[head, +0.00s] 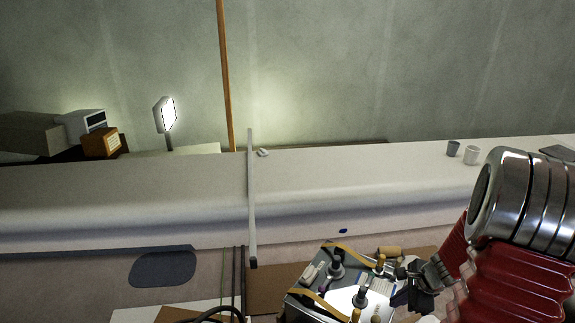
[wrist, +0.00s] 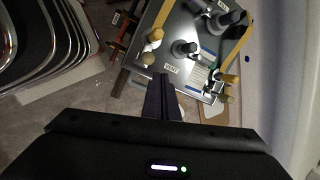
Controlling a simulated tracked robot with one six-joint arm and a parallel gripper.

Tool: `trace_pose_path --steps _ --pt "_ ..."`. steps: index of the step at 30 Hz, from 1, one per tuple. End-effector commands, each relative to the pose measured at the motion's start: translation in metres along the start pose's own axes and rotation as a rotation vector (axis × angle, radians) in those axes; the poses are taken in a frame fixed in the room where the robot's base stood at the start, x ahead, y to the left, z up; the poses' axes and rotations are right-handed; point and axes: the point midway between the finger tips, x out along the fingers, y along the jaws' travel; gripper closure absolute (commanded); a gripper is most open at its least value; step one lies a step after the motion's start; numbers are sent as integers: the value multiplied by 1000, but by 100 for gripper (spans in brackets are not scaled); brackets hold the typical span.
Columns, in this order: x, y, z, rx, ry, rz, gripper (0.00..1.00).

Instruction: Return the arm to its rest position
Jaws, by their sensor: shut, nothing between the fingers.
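My gripper (wrist: 160,82) shows in the wrist view with its two dark fingers together and nothing between them. The fingers point toward the near edge of a grey metal box (wrist: 182,25) with yellow straps and knobbed fittings. I cannot tell whether the fingertips touch the box or hang above it. In the head view, my gripper (head: 412,296) is dark and partly lost among dark parts at the right side of the same box (head: 297,292). My red and chrome arm fills the lower right of the head view.
A pale ledge (head: 350,180) runs across behind the box. A dark cup (head: 453,148) and a white cup (head: 471,155) stand on it at the right. A thin upright bar (head: 251,200) crosses the ledge. A lit lamp (head: 166,115) and an orange box (head: 101,143) are at the back left.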

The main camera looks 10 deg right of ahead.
Motion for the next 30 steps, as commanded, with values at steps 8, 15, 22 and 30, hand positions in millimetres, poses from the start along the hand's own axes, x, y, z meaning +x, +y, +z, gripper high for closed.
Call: trace_pose_path --steps 8,15,22,30 --pt "1 14 7 -128 -29 45 100" --pt "-19 48 28 -410 -71 136 100" --pt "-50 62 59 -667 -80 174 100" --pt "-94 79 102 -998 -64 206 100"
